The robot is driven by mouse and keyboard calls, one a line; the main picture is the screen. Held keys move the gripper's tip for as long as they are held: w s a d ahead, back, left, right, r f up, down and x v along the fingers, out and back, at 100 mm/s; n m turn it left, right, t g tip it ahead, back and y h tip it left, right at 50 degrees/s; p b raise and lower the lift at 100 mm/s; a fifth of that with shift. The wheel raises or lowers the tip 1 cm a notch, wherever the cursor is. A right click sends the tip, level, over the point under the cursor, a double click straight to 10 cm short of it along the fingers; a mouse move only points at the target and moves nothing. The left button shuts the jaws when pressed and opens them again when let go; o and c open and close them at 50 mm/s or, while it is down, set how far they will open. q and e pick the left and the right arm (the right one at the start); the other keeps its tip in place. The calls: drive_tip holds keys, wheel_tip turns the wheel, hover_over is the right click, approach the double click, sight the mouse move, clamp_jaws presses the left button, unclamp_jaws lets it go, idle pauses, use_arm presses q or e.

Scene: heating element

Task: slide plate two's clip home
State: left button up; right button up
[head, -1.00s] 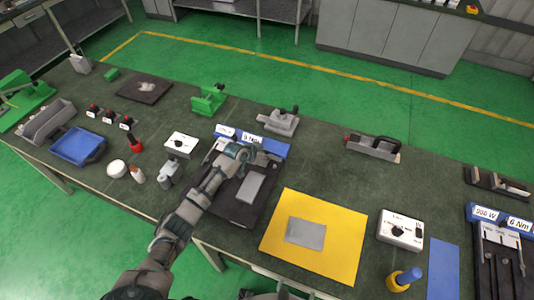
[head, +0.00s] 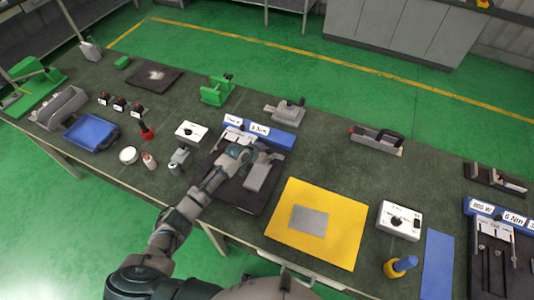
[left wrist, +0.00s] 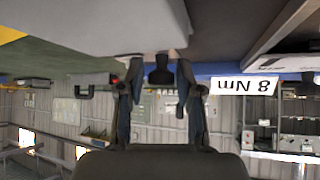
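My left gripper (head: 264,157) is over a black station (head: 231,190) with a blue label strip (head: 275,138) at its back. A grey block-like plate (head: 262,178) lies on this station, just in front of the gripper. In the left wrist view, which is upside down, the two fingers (left wrist: 159,72) stand apart. A small dark piece (left wrist: 160,68) shows between them with gaps on both sides; I cannot tell whether it is the clip. The grey plate (left wrist: 95,30) is close to the fingertips. A label reads 8 Nm (left wrist: 245,85). My right gripper is not in view.
A yellow mat (head: 281,231) with a grey sheet (head: 309,220) lies to the right. A white control box (head: 190,131) stands left of the station, and another (head: 400,221) stands right of the mat. A grey clamp (head: 285,110) is behind the label strip. The back centre is mostly clear.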

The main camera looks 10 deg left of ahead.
use_arm(q)
drive_tip(key=v, duration=1.2)
drive_tip(key=shift+f, duration=0.1)
